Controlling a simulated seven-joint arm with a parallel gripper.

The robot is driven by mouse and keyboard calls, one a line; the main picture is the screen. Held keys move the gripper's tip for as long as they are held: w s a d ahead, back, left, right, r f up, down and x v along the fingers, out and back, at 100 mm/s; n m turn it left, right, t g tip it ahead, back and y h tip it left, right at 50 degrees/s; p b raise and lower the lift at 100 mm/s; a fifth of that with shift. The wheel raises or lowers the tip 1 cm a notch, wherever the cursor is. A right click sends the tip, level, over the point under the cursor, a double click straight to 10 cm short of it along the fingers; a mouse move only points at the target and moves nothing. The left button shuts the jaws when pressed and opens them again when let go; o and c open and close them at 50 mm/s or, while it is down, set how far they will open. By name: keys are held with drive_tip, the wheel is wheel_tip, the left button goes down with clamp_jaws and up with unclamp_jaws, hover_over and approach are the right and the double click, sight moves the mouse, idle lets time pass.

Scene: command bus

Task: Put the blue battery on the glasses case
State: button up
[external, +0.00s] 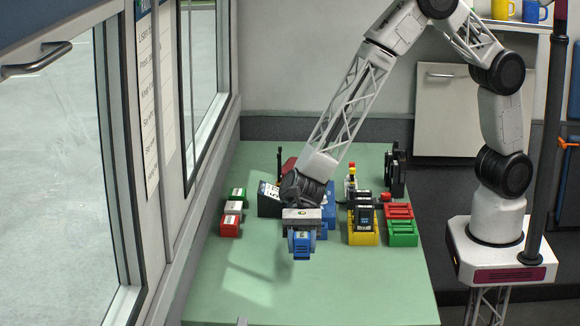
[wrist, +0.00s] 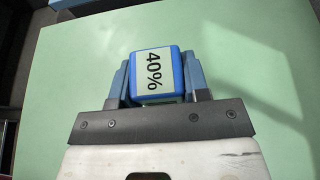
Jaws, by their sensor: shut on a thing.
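The blue battery (wrist: 153,75) is between the fingers of my gripper (wrist: 156,80) in the wrist view, with a pale "40%" label facing the camera. In the external view, the battery (external: 301,243) is held at the end of my gripper (external: 301,250), pointing down over the front middle of the green table. My gripper is shut on it, and bare table shows around it in the wrist view. I cannot pick out the glasses case for sure. A dark red object (external: 288,165), partly hidden behind my arm, stands at the back.
Red (external: 230,229), white (external: 233,207) and green (external: 238,192) blocks line the left side. A black labelled box (external: 268,200) and a blue holder (external: 328,222) are close behind my gripper. A yellow holder (external: 362,237) and red (external: 398,211) and green (external: 403,234) trays stand right. The front is clear.

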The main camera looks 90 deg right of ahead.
sight(301, 234)
drive_tip(key=r, duration=0.8)
drive_tip(key=shift+w+d, duration=0.1)
drive_tip(key=shift+d, duration=0.2)
drive_tip(key=w+d+m+t, duration=0.2)
drive_tip(key=d, duration=1.3)
drive_tip(key=w+d+m+t, duration=0.2)
drive_tip(key=d+t, duration=0.1)
drive_tip(key=d, duration=1.1)
drive_tip(key=s+d+m+t+h, duration=0.15)
drive_tip(key=s+d, duration=0.35)
drive_tip(key=d, duration=0.6)
drive_tip(key=s+d+m+t+h, duration=0.15)
drive_tip(key=s+d, duration=0.35)
drive_tip(key=d, duration=0.6)
drive_tip(key=s+d+m+t+h, duration=0.15)
drive_tip(key=s+d, duration=0.25)
drive_tip(key=d, duration=0.7)
drive_tip(key=shift+m+t+y, duration=0.25)
drive_tip(key=shift+m, duration=0.2)
drive_tip(key=shift+s+a+f, duration=0.1)
drive_tip(key=shift+a+f, duration=0.05)
drive_tip(key=shift+f, duration=1.15)
drive_tip(key=shift+a+f, duration=0.15)
drive_tip(key=shift+f, duration=1.15)
